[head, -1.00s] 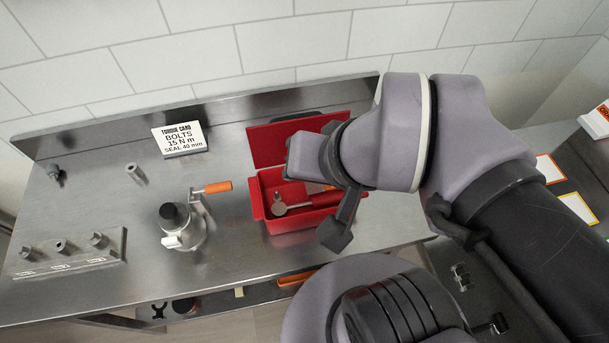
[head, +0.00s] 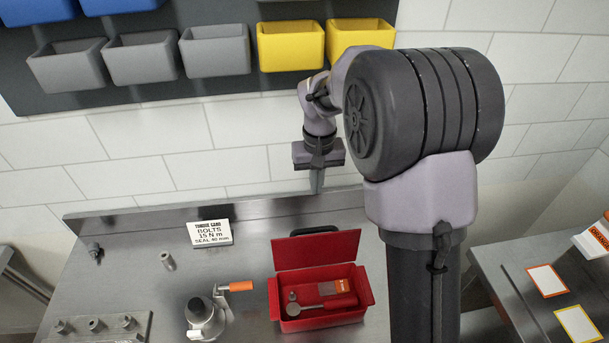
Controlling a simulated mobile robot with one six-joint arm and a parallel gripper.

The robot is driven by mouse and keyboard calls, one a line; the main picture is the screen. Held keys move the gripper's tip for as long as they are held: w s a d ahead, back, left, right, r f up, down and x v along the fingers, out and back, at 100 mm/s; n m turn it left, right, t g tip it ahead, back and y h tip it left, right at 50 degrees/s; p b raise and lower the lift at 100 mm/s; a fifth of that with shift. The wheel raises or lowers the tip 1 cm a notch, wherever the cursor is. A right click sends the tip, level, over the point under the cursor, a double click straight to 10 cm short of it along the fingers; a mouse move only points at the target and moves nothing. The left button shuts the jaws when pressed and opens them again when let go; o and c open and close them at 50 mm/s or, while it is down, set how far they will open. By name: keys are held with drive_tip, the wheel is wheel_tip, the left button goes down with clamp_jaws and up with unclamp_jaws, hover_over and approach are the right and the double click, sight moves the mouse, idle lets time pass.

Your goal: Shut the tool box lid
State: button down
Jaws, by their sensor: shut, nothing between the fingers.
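The red tool box (head: 322,318) stands on the steel bench with its lid (head: 316,249) raised at the back. Inside the box lie a wrench-like tool with a red handle and some small parts. A dark handle shows behind the lid's top edge. My gripper (head: 317,186) is in the air above and behind the lid, near the wall, pointing down. It is shut and empty, and apart from the lid.
A torque card (head: 210,233) stands left of the lid. A metal device with an orange handle (head: 236,287) is left of the box. Yellow bins (head: 290,46) and grey bins hang on the wall above. A side table (head: 510,280) with coloured cards is at the right.

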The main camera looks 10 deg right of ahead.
sight(315, 243)
drive_tip(key=s+f+b, duration=0.2)
drive_tip(key=s+f, duration=0.1)
drive_tip(key=f, duration=0.6)
drive_tip(key=shift+s+a, duration=0.15)
drive_tip(key=shift+b, duration=0.3)
